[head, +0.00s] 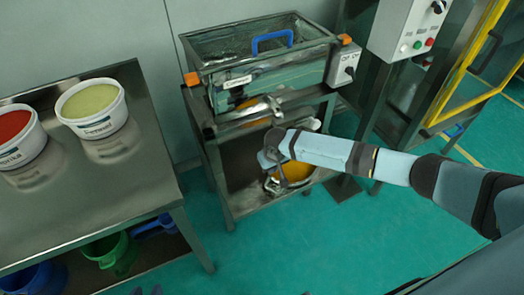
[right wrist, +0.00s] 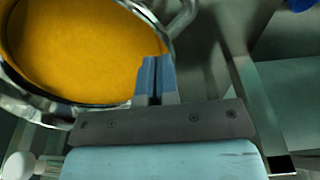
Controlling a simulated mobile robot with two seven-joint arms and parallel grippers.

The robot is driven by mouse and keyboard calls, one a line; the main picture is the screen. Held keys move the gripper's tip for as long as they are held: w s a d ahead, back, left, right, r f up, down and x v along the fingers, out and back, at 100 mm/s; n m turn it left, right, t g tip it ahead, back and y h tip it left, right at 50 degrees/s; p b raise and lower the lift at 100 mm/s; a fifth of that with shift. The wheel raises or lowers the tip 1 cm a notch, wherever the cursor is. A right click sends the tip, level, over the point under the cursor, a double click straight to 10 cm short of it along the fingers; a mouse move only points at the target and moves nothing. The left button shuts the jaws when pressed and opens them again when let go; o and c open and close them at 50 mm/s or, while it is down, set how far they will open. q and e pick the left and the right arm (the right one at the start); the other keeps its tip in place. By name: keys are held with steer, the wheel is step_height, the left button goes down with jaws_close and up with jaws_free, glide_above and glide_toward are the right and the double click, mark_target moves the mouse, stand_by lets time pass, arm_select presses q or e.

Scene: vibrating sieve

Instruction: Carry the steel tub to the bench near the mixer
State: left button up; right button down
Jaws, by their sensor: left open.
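The steel tub holds orange powder (head: 294,172) and sits low in the open front of the sieve stand, partly hidden by my right arm. In the right wrist view its metal rim (right wrist: 62,104) and a side handle (right wrist: 183,18) show around the powder. My right gripper (head: 272,150) is at the tub's edge. In the right wrist view its fingers (right wrist: 155,62) are close together at the rim and appear shut on it. Only the fingertips of my left gripper (head: 146,290) show at the bottom edge, apart and empty. I cannot make out the mixer for sure.
The sieve (head: 255,65) with a blue handle stands above the tub. A steel bench (head: 140,185) at left carries two labelled buckets, one red-filled (head: 18,150), one pale yellow-filled (head: 92,108). Coloured buckets sit beneath. A control box and yellow-framed guard (head: 480,75) stand right. Green floor is clear in front.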

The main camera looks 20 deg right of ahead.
arm_select(q)
steer(key=shift+r, duration=0.1)
arm_select(e)
steer(key=shift+s+d+f, duration=0.1)
steer(key=shift+s+f, duration=0.05)
steer(key=shift+f, duration=0.05)
steer(key=shift+r+p, duration=0.8)
steer(key=shift+p, duration=0.3)
steer(key=shift+d+r+p, duration=0.1)
steer(key=shift+r+p, duration=0.15)
steer(key=shift+p, duration=0.25)
steer(key=s, duration=0.3)
steer(key=shift+f+p, duration=0.2)
steer(key=shift+p, duration=0.1)
arm_select(q)
steer(key=shift+a+r+p, duration=0.2)
steer(key=shift+r, duration=0.45)
steer(key=shift+a+r+p, duration=0.15)
steer(key=shift+a+r, duration=0.05)
steer(key=shift+r, duration=0.4)
arm_select(e)
steer(key=s, duration=0.8)
steer(key=shift+s+d, duration=0.4)
